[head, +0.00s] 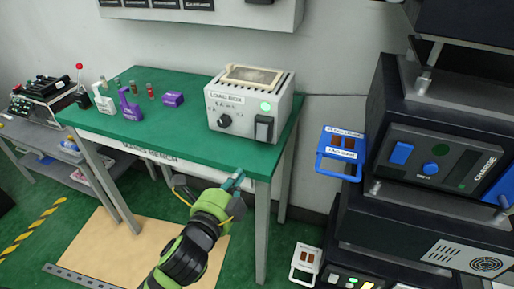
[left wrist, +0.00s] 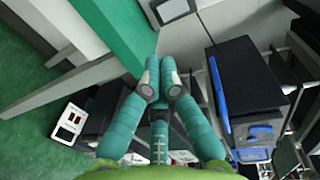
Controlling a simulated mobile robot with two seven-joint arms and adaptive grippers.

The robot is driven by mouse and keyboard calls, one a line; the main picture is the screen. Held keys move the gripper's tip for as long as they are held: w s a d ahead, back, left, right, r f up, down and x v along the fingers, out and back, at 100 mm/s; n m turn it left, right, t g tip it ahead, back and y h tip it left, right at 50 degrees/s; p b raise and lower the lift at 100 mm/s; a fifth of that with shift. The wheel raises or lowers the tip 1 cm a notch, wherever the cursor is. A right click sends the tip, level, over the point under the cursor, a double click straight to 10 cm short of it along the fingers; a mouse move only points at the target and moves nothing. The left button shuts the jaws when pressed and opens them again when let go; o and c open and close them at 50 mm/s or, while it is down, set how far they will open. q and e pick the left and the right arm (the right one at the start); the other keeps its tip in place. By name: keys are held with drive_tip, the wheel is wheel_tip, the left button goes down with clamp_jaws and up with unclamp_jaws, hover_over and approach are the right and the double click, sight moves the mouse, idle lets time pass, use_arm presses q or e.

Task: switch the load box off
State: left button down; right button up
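The load box (head: 240,103) is a pale box with a vented top, standing on the right end of the green bench. Its front has a label, a black knob (head: 224,121), a lit green lamp (head: 266,106) and a dark rocker switch (head: 264,129). A pale box corner with a dark part shows at the top of the left wrist view (left wrist: 172,9); it looks like the load box. My left gripper (head: 235,180) is in front of and below the bench's front edge, apart from the box. Its teal fingers (left wrist: 160,60) are together and empty. My right gripper is out of view.
A black charger rack (head: 440,150) with a blue-framed tag (head: 341,150) stands right of the bench. A side table (head: 45,110) stands at the far left.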

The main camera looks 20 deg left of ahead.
sight(262, 132)
use_arm(q)
drive_tip(key=w, duration=0.4)
drive_tip(key=w+f, duration=0.1)
drive_tip(key=w, duration=0.4)
drive_tip(key=w+p, duration=0.1)
drive_tip(key=w, duration=0.4)
drive_tip(key=shift+d+f, duration=0.3)
drive_tip(key=shift+f, duration=0.1)
